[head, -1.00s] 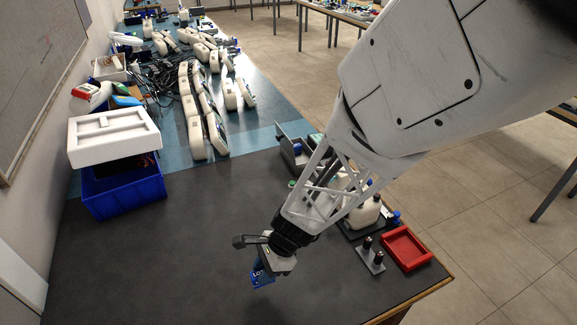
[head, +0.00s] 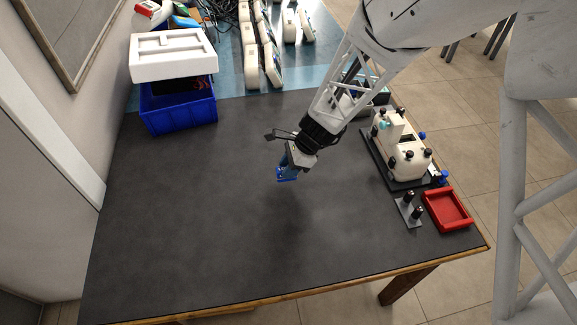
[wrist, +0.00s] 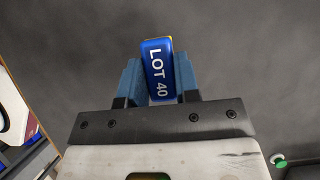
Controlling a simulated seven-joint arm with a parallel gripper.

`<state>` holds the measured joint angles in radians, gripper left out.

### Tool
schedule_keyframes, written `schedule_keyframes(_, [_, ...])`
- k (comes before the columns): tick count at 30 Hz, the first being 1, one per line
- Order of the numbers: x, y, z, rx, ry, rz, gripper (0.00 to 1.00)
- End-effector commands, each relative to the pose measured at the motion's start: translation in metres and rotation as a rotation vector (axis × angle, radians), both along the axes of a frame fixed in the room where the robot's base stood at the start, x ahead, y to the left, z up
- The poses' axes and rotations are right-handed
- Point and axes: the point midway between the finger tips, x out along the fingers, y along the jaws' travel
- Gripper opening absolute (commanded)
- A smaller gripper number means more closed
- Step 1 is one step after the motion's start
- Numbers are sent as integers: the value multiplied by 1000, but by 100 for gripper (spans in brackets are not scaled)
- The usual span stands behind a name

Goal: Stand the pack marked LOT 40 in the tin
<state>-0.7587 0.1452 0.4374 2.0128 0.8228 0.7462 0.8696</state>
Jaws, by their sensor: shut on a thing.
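The LOT 40 pack (wrist: 159,70) is a small blue block with white lettering, held upright in the wrist view between the two blue fingers of my gripper (wrist: 160,88). In the head view, the blue end of my gripper (head: 288,172) is over the middle of the dark table. There the pack cannot be told apart from the blue fingers. A red open-topped container (head: 447,209) stands at the right edge of the table, well right of my gripper. It looks empty. I cannot tell whether it is the tin; no other clear tin shows.
A grey plate with black pegs (head: 409,211) stands left of the red container. A cream device (head: 405,158) on a dark base is behind them. A blue crate (head: 180,112) with a white foam piece (head: 172,56) is at the back left. The table's middle and front (head: 230,240) are clear.

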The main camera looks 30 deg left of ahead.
Motion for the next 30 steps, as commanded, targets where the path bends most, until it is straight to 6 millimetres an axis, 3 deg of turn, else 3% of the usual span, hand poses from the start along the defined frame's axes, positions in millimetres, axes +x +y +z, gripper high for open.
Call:
schedule_keyframes(7, [13, 15, -1, 0, 0, 0, 5])
schedule_keyframes(20, [14, 16, -4, 0, 0, -1, 5])
schedule_keyframes(30, [13, 16, -34, -1, 1, 0, 5])
